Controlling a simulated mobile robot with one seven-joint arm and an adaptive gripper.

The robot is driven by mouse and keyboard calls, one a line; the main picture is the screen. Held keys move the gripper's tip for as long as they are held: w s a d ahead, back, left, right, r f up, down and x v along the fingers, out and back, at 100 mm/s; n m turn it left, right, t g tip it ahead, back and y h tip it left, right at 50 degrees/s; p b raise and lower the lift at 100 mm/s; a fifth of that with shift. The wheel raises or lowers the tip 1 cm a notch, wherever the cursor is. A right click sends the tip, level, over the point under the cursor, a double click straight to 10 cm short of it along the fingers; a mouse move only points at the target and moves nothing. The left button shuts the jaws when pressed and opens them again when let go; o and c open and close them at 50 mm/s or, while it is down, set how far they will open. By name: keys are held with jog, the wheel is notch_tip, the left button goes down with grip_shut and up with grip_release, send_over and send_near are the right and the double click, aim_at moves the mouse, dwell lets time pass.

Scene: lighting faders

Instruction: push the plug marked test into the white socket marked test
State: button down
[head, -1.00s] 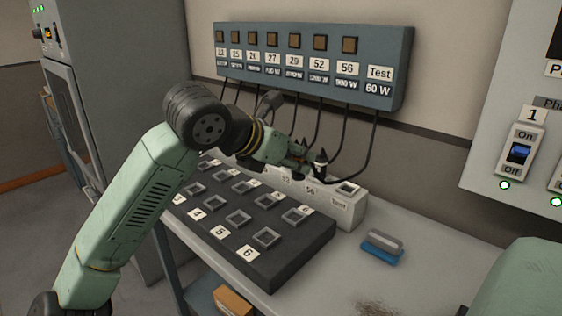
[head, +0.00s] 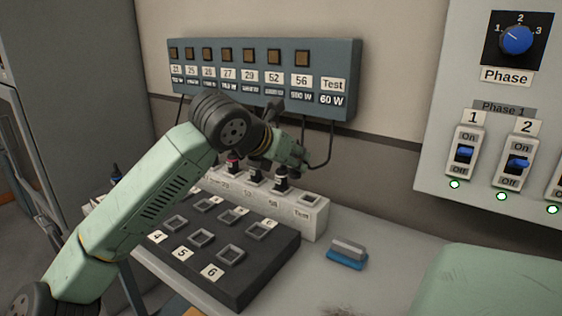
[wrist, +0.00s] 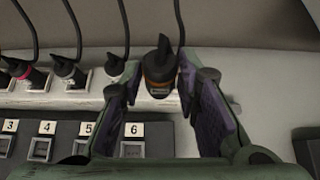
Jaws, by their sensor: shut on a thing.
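My gripper (head: 300,158) is above the right end of the white socket strip (head: 318,228). In the wrist view its fingers (wrist: 160,95) are shut on a black plug (wrist: 158,72) with an orange band, which stands roughly upright. The plug's label is too small to read. In the head view the plug is hidden by the gripper, and the cable from the box's Test position (head: 331,130) runs down to the gripper. The socket marked Test (head: 308,200) looks empty in the head view, below the gripper. In the wrist view the held plug and fingers hide this socket.
Several plugs, including the one by label 56 (head: 281,180), stand in the strip left of the gripper. A dark block of numbered sockets (head: 243,280) lies in front. A blue and grey eraser-like block (head: 347,254) lies to the right, with bare table around it.

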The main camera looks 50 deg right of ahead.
jog(key=shift+s+d, duration=0.2)
jog(key=shift+d, duration=0.65)
jog(key=shift+s+d, duration=0.15)
jog(key=shift+d, duration=0.65)
jog(key=shift+s+d, duration=0.2)
jog(key=shift+d, duration=0.65)
jog(key=shift+f+b, duration=2.05)
jog(key=shift+f, duration=0.25)
jog(key=shift+f, duration=0.15)
jog(key=shift+f+b, duration=0.95)
jog(key=shift+b, duration=0.1)
jog(key=shift+f+b, duration=1.05)
jog(key=shift+b, duration=0.35)
jog(key=c, duration=1.4)
grip_release()
jog(key=shift+o, duration=1.4)
jog(key=shift+a+r, duration=0.1)
